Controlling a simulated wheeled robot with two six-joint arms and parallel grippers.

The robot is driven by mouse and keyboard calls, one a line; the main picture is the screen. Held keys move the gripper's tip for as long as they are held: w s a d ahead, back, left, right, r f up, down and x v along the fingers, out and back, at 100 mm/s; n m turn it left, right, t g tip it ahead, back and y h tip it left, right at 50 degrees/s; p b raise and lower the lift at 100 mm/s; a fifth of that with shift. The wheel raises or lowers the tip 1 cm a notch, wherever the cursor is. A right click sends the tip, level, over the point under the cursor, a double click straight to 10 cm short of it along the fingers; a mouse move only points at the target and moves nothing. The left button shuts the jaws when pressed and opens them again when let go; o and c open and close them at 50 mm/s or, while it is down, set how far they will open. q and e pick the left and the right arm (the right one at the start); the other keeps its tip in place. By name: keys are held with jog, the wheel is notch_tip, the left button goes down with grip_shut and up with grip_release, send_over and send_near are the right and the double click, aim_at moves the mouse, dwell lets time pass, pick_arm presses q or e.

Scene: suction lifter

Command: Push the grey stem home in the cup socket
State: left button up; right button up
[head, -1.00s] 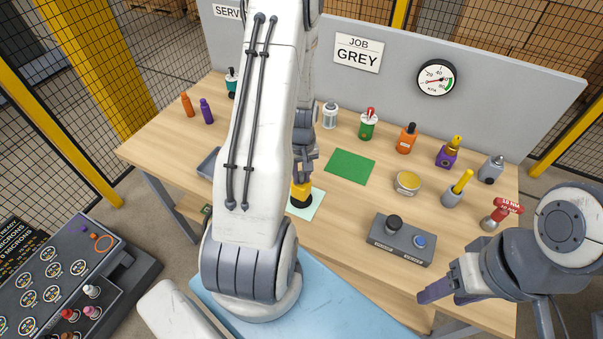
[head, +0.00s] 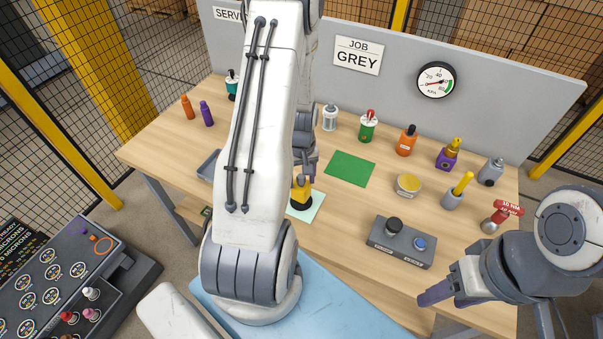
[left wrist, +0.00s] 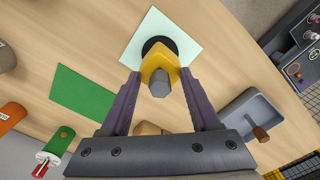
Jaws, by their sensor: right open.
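A yellow socket (head: 302,192) on a black cup (head: 299,204) stands on a pale mint mat (head: 313,210). In the left wrist view the yellow socket (left wrist: 152,65) has a grey hexagonal stem (left wrist: 159,85) standing up from it, with the black cup (left wrist: 153,45) behind. My left gripper (left wrist: 160,78) is over it, its fingers spread wide on either side of the socket, with clear room beside the stem. How deep the stem sits is hidden. In the head view my left arm covers part of this area. My right gripper (head: 432,295) is open and empty near the table's front edge.
A green mat (head: 350,168) lies right of the cup. A grey block with knobs (head: 402,243), a yellow-topped tin (head: 408,185) and several bottles stand further right and back. A grey tray (left wrist: 254,114) holds a brown-handled thing (left wrist: 261,134).

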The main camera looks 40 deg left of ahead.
pick_arm(q)
notch_tip(320, 180, up, 9)
jog(key=shift+w+b, duration=0.1)
jog(key=shift+b, duration=0.8)
jog(key=shift+r, duration=0.7)
jog(key=s+d+r+m+b, duration=0.15)
jog(key=d+m, duration=0.25)
jog(key=d, duration=0.6)
jog(key=s+d+r+m+b, duration=0.15)
jog(key=d+m, duration=0.25)
jog(key=d, duration=0.5)
jog(key=s+d+r+m+h+b, duration=0.1)
jog(key=s+d+r+m, duration=0.1)
jog(key=s+d+m, duration=0.8)
jog(key=s+d, duration=0.1)
jog(key=s, duration=0.2)
jog(key=shift+s+d+r+b, duration=0.15)
jog(key=shift+d+r+b, duration=0.05)
jog(key=shift+d+b, duration=0.1)
